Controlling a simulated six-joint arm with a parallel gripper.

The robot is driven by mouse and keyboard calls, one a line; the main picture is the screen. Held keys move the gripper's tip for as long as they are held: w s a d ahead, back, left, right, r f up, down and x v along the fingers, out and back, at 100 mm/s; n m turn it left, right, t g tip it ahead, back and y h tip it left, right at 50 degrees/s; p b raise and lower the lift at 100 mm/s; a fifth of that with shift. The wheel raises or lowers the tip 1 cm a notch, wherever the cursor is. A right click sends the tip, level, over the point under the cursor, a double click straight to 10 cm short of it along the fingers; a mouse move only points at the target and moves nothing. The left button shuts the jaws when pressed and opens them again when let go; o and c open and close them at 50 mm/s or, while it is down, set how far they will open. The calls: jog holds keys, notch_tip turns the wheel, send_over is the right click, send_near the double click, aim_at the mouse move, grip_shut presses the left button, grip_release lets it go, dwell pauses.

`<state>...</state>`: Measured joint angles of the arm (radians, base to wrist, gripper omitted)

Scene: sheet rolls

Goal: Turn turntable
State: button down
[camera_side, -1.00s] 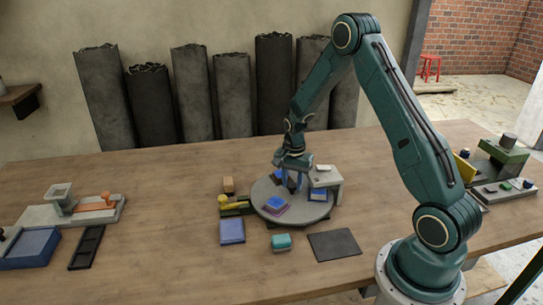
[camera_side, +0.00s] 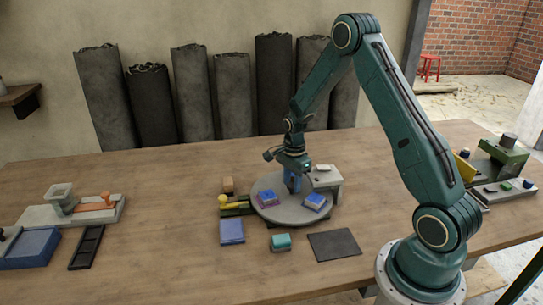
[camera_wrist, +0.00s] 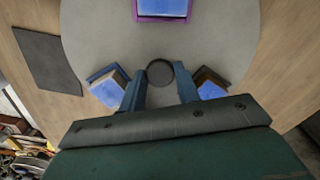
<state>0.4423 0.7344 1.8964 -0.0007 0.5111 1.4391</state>
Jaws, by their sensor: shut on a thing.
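The turntable is a round grey disc (camera_side: 290,215) on the table in the side view. It fills much of the wrist view (camera_wrist: 110,35). My gripper (camera_side: 291,188) reaches down at its middle. In the wrist view my gripper (camera_wrist: 160,88) is shut around a dark round knob (camera_wrist: 160,72) at the disc's centre. A block with a blue top and purple base (camera_side: 267,199) sits on the disc's left part; it also shows in the wrist view (camera_wrist: 162,8). Another blue-topped block (camera_side: 315,201) sits front right. In the wrist view two blue-topped blocks lie beside my fingers, partly hidden.
A pale bridge-like stand (camera_side: 328,178) is at the disc's right rear edge. A blue pad (camera_side: 231,231), a teal block (camera_side: 281,242) and a dark mat (camera_side: 334,245) lie in front.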

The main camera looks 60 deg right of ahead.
aim_at(292, 185)
jog(key=shift+m, duration=7.4)
jog(key=c, duration=1)
grip_release()
jog(key=shift+r, duration=0.1)
notch_tip(292, 185, up, 14)
jog(key=shift+f, duration=0.15)
